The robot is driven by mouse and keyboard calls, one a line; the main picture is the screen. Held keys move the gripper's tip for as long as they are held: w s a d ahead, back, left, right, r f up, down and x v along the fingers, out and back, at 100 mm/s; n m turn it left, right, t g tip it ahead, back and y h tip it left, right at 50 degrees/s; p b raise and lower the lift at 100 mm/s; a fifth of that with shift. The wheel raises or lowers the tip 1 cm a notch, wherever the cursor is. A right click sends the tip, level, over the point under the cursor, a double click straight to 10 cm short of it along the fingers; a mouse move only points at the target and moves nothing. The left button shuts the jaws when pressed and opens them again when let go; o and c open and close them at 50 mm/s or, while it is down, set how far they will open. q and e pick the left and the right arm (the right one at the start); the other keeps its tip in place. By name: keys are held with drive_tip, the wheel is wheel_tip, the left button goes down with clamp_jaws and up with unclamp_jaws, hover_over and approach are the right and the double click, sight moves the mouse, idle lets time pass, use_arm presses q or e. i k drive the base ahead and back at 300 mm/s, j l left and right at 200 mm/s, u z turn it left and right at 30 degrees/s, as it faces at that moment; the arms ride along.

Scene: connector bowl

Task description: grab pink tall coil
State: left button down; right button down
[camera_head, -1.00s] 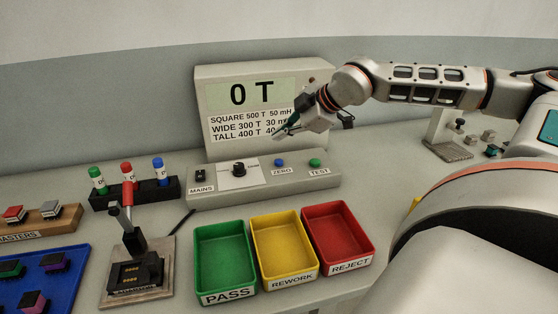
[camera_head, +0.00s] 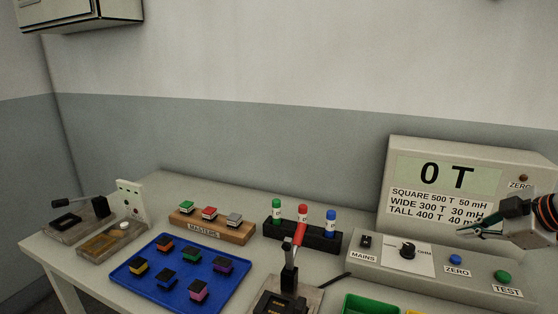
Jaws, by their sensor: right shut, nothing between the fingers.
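A coil with a pink band and dark top (camera_head: 198,292) sits at the front right of the blue tray (camera_head: 150,299) on the bench. Whether it is the tall one is hard to tell at this size. My right gripper (camera_head: 466,231) is at the right edge, in front of the meter's display panel, far from the tray. It is shut and empty. My left gripper is out of view.
Several other coloured coils share the tray. A wooden masters block (camera_head: 222,231) stands behind it, and a black marker rack (camera_head: 325,240) is to the right. A lever fixture (camera_head: 290,283) stands right of the tray. The meter (camera_head: 402,150) is at right.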

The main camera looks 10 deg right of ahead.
sight(198, 289)
drive_tip(key=k+j, duration=0.75)
drive_tip(key=j, duration=0.2)
